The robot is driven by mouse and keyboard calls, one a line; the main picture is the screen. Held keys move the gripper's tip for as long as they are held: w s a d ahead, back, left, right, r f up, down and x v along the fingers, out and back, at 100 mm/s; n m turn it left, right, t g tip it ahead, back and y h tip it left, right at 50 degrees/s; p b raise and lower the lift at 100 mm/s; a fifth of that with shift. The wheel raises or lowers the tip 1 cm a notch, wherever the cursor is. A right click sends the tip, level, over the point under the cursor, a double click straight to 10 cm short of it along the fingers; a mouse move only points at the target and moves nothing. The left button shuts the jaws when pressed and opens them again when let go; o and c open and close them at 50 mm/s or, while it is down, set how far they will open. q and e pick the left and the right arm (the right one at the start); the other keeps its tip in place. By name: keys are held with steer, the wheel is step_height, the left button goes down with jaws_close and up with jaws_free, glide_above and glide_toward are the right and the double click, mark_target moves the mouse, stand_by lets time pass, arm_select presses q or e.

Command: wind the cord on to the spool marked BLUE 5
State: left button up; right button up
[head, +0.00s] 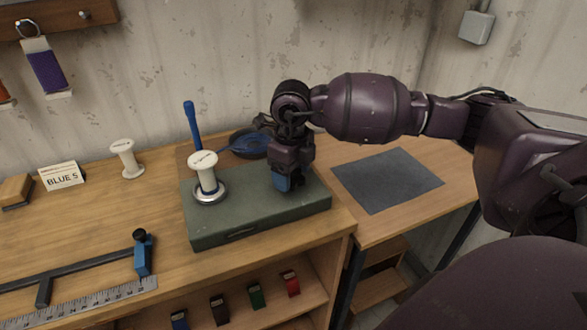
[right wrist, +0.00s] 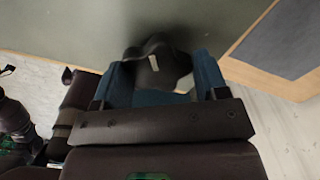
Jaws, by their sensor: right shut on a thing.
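A white spool (head: 206,180) stands upright on a silver disc on top of the green box (head: 235,228). I cannot read its top marking. A second white spool (head: 127,160) stands on the bench near a card reading BLUE 5 (head: 62,177). Blue cord (head: 246,146) lies at a dark round dish (head: 263,152) behind the box; I see none clearly wound on either spool. My right gripper (head: 283,182) points down over the box's right part. In the right wrist view, its blue fingers are shut on a dark knob-like thing (right wrist: 158,62). My left gripper is out of view.
A blue upright post (head: 192,127) stands behind the box. A dark rail with a blue slider (head: 143,260) and a ruler (head: 85,303) lie at front left. A grey mat (head: 387,180) lies on the right-hand table. Small coloured items (head: 256,296) sit on the shelf below.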

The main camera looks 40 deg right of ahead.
steer(key=m, duration=0.1)
steer(key=m+p, duration=0.1)
steer(key=shift+r+m, duration=0.25)
steer(key=shift+m, duration=0.15)
steer(key=shift+m+p, duration=0.45)
steer(key=shift+m, duration=0.45)
steer(key=shift+m+p, duration=0.4)
steer(key=shift+m, duration=0.9)
steer(key=m+p, duration=0.3)
steer(key=m, duration=0.2)
steer(key=shift+s+m, duration=0.1)
steer(key=shift+m, duration=0.2)
steer(key=m+p, duration=0.2)
steer(key=m, duration=0.2)
steer(key=m+p, duration=0.2)
steer(key=m, duration=0.3)
steer(key=shift+a+f, duration=0.1)
steer(key=m+p, duration=0.1)
steer(key=m, duration=0.1)
steer(key=shift+m, duration=0.4)
steer(key=shift+m+p, duration=0.55)
steer(key=shift+m, duration=0.65)
steer(key=shift+m+p, duration=0.45)
steer(key=shift+m, duration=0.95)
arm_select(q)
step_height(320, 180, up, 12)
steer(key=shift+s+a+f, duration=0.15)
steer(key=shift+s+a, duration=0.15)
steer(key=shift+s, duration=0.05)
